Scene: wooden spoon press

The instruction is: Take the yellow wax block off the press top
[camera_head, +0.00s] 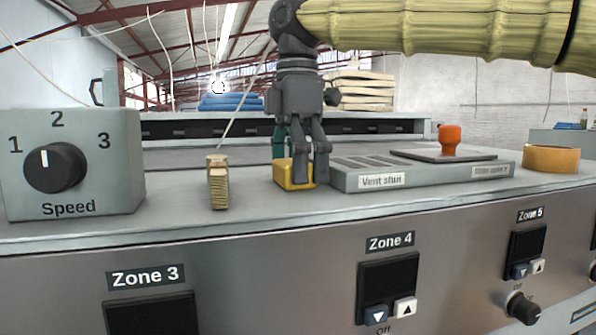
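The yellow wax block (284,176) sits on the grey press top (245,196), left of the vent panel. My gripper (309,180) points straight down at the block's right side. Its left finger covers part of the block, and its right finger is at the block's right edge. A narrow gap shows between the fingers. I cannot tell whether they touch or clamp the block. The block's right part is hidden behind the fingers.
The grey vent panel (352,177) is close on the right, with an orange-knobbed plate (450,140). A tape roll (551,158) lies farther right. A ridged wooden piece (218,185) stands to the left, beside the speed box (110,185). A green object (279,140) is behind the block.

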